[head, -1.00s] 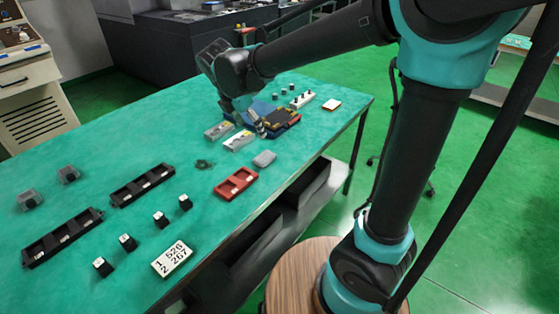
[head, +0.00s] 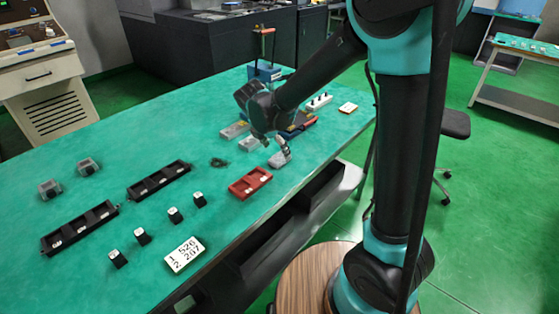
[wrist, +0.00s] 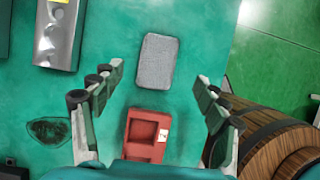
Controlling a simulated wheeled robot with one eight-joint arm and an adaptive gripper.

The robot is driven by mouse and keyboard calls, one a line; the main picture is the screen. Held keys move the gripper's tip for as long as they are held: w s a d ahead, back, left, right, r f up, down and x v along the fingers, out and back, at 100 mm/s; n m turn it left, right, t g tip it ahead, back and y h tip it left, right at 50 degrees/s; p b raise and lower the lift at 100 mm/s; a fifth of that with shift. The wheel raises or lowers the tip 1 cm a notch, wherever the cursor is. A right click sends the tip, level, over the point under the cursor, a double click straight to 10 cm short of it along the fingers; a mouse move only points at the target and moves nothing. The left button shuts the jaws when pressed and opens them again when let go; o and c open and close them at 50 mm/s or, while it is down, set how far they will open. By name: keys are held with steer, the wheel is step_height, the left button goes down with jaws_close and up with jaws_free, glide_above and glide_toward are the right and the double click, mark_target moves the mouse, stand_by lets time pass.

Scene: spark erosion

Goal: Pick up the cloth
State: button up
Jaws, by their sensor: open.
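The cloth looks like a small grey folded pad with rounded corners. It lies flat on the green table top near the front edge, just beyond the red tray, and shows in the head view (head: 279,160) and the wrist view (wrist: 157,61). My gripper (wrist: 156,76) is open and empty in the wrist view, its fingers on either side of the cloth in the picture. In the head view my gripper (head: 280,146) is above the cloth and partly covers it. The height of the gap is hard to tell.
A red two-pocket tray (head: 250,183) lies beside the cloth. Metal blocks (head: 235,130) and a dark coil-like item (head: 218,162) are to its left. Black trays (head: 80,228), small black-and-white cubes and a number card (head: 184,254) occupy the near left. The table edge is close on the right.

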mark_target(280, 157)
steer(key=x, duration=0.5)
steer(key=shift+w+a, duration=0.1)
steer(key=shift+a, duration=0.05)
steer(key=c, duration=1.1)
steer(key=shift+c, duration=0.2)
steer(key=shift+r, duration=0.15)
step_height(280, 157, up, 20)
